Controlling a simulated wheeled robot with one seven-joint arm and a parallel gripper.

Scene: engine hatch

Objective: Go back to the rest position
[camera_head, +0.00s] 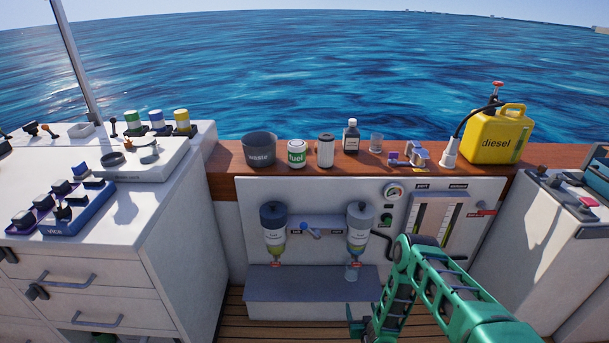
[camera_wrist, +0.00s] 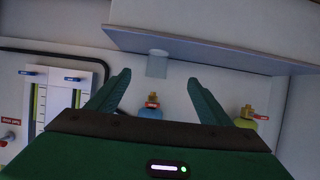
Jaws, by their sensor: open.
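My green arm reaches in from the lower right in the head view and bends down in front of the white engine panel (camera_head: 330,195). My gripper (camera_head: 357,322) is low in front of the ledge, partly cut off or hidden by the arm. In the wrist view my gripper (camera_wrist: 158,88) is open, its two fingers apart with nothing held. That view appears upside down. A clear cup (camera_wrist: 157,63) stands against the grey ledge (camera_wrist: 210,50), seen between the fingertips but apart from them. The cup (camera_head: 352,271) is under the right filter (camera_head: 360,228) in the head view.
The left filter (camera_head: 273,232) hangs beside a valve lever (camera_head: 311,230). Cabinets (camera_head: 100,235) stand left; a console (camera_head: 545,225) stands right.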

